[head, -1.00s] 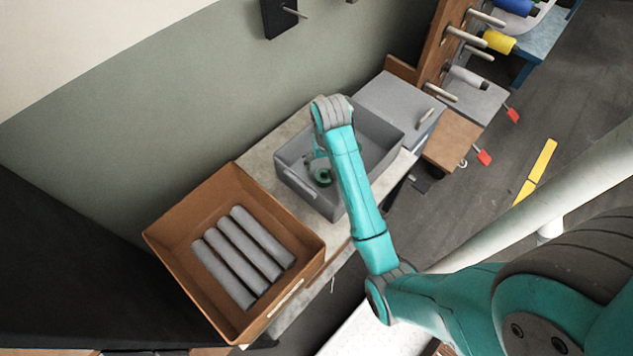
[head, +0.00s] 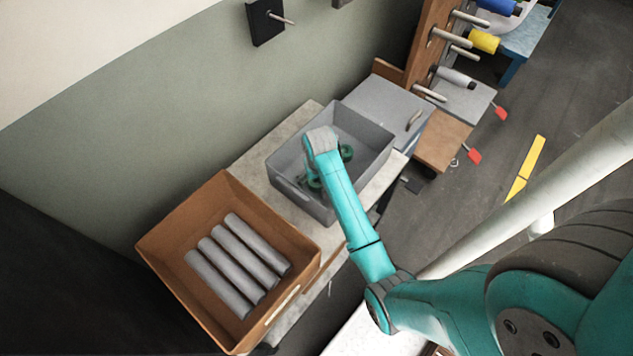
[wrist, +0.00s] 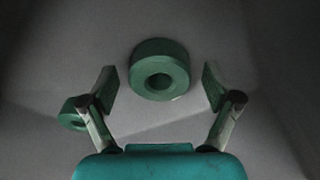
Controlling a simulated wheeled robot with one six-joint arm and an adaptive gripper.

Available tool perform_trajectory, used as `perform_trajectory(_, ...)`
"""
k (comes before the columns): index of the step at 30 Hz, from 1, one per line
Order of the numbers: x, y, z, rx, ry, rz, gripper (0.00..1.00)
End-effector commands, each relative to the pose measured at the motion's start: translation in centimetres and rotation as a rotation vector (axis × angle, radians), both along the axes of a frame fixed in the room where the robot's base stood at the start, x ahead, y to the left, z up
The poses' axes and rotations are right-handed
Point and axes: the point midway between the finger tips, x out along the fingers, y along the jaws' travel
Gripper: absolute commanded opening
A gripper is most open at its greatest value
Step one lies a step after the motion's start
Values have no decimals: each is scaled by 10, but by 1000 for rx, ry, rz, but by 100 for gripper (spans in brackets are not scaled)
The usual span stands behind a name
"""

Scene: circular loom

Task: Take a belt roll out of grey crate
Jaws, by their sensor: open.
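The grey crate (head: 290,194) stands on a pale bench top. Two green belt rolls show in it, one (head: 346,152) right of my wrist and one (head: 315,184) below it, partly hidden by my arm. In the wrist view, one belt roll (wrist: 158,70) with a round hole lies on the crate floor, ahead of and between my fingertips. Another roll (wrist: 72,114) is partly hidden behind the left finger. My gripper (wrist: 159,88) is open and empty, pointing down into the crate. In the head view my arm mostly hides it.
An orange-brown box (head: 178,275) with several grey cylinders stands left of the crate. A grey lidded box (head: 385,105) adjoins the crate's right side. A wooden rack (head: 428,50) with pegs and spools is beyond it. The wall (head: 180,130) runs close behind the crate.

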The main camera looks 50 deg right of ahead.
Motion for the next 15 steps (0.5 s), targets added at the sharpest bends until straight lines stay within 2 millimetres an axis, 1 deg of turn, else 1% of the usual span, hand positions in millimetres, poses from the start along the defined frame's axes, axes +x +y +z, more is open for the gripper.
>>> perform_trajectory(5, 0, 0, 0, -1, -1, 0, 89)
perform_trajectory(6, 0, 0, 0, -1, -1, 0, 79)
perform_trajectory(8, 0, 0, 0, -1, -1, 0, 64)
perform_trajectory(9, 0, 0, 0, -1, -1, 0, 54)
perform_trajectory(11, 0, 0, 0, -1, -1, 0, 39)
perform_trajectory(12, 0, 0, 0, -1, -1, 0, 29)
perform_trajectory(13, 0, 0, 0, -1, -1, 0, 24)
perform_trajectory(15, 0, 0, 0, -1, -1, 0, 23)
